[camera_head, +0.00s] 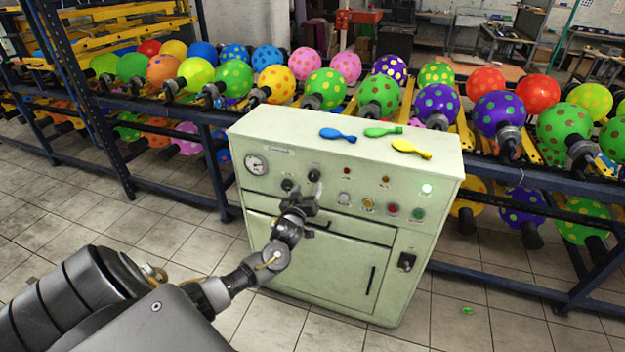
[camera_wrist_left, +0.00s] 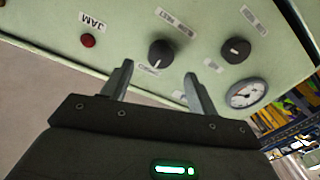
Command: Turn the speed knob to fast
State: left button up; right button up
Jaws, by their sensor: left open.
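The pale green machine cabinet (camera_head: 345,150) stands in front of me with two black knobs on its upper front panel. One knob (camera_head: 314,175), nearer the red lamp, also shows in the left wrist view (camera_wrist_left: 160,52), with labels around it too small to read surely. The other knob (camera_head: 287,184) sits nearer the gauge and also shows in the wrist view (camera_wrist_left: 235,50). My left gripper (camera_head: 302,192) is open and empty in front of the panel. In the wrist view its fingertips (camera_wrist_left: 158,70) straddle the first knob, apparently just short of it. My right gripper is not in view.
A round gauge (camera_head: 256,165) is left of the knobs. A red lamp (camera_wrist_left: 88,41) labelled JAM is near the first knob. Several lamps and buttons are further right. Blue, green and yellow flat balloons (camera_head: 411,148) lie on top. Racks of balloons stand behind.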

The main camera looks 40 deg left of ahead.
aim_at(313, 178)
pick_arm(q)
jog(key=x, duration=0.5)
jog(key=shift+w+a, duration=0.15)
jog(key=shift+w, duration=0.2)
jog(key=c, duration=1)
